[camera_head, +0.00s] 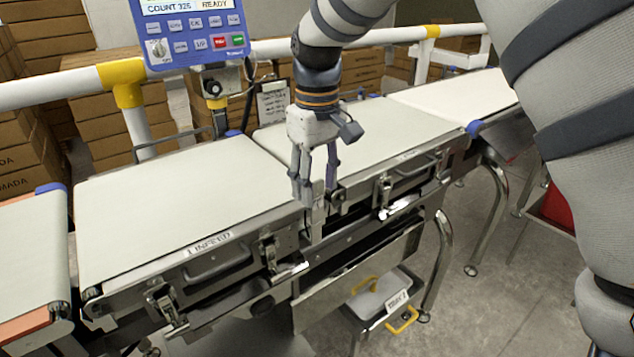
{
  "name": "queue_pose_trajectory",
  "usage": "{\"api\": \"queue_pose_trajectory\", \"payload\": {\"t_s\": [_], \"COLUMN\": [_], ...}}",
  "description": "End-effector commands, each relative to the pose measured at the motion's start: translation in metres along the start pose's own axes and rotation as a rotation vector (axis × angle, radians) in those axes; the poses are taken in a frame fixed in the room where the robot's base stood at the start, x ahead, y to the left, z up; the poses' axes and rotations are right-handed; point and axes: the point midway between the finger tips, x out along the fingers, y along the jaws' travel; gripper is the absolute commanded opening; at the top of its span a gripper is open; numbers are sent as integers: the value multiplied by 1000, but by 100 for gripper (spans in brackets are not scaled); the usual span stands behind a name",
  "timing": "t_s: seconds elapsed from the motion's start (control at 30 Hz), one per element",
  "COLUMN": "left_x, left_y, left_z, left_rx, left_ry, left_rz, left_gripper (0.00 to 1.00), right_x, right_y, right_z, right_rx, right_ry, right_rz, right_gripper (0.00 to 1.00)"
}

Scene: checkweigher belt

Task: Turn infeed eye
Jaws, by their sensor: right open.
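My right gripper (316,187) points down at the gap between the infeed belt (175,190) and the middle belt (360,135). Its two fingers are apart, one on each side of a small upright grey bracket (317,217) at the front edge. A small dark block (337,194), which looks like the infeed eye, sits just right of the fingertips. The fingers partly hide this spot, and I cannot tell whether they touch it. My left gripper is out of view.
A blue control panel (193,45) stands behind the belts by a white and yellow rail (75,86). Latched side frames with handles (218,262) line the front. A tray with yellow handles (378,295) is below. Stacked cartons (120,120) stand behind. My arm fills the right side.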

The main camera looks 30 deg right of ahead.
Motion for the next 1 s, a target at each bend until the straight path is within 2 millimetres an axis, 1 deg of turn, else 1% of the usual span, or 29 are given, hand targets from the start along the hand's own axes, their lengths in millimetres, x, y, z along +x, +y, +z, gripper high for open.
{"api": "queue_pose_trajectory", "payload": {"t_s": [0.1, 0.27, 0.3, 0.37, 0.4, 0.47, 0.5, 0.63, 0.8, 1.0], "left_x": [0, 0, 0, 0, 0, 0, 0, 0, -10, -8], "left_y": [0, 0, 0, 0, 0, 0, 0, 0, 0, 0], "left_z": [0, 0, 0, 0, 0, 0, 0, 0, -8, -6], "left_rx": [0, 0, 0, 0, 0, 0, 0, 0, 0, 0], "left_ry": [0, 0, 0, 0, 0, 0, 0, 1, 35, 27], "left_rz": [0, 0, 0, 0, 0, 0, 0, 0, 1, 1], "left_gripper": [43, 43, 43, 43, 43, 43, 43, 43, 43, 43], "right_x": [4, 4, 4, 4, 4, 4, 4, 4, 1, 5], "right_y": [0, 0, 0, 0, 0, 0, 0, -1, -2, -3], "right_z": [0, 0, 0, 0, 0, 0, 0, 0, 0, 0], "right_rx": [0, 0, 0, 0, 0, 0, 0, 1, 65, 65], "right_ry": [0, 1, 1, 1, 1, 1, 1, 1, 5, -1], "right_rz": [-1, -1, -1, -1, -1, -1, -1, -2, -3, -5], "right_gripper": [43, 43, 41, 27, 18, 5, 0, 0, 0, 0]}}
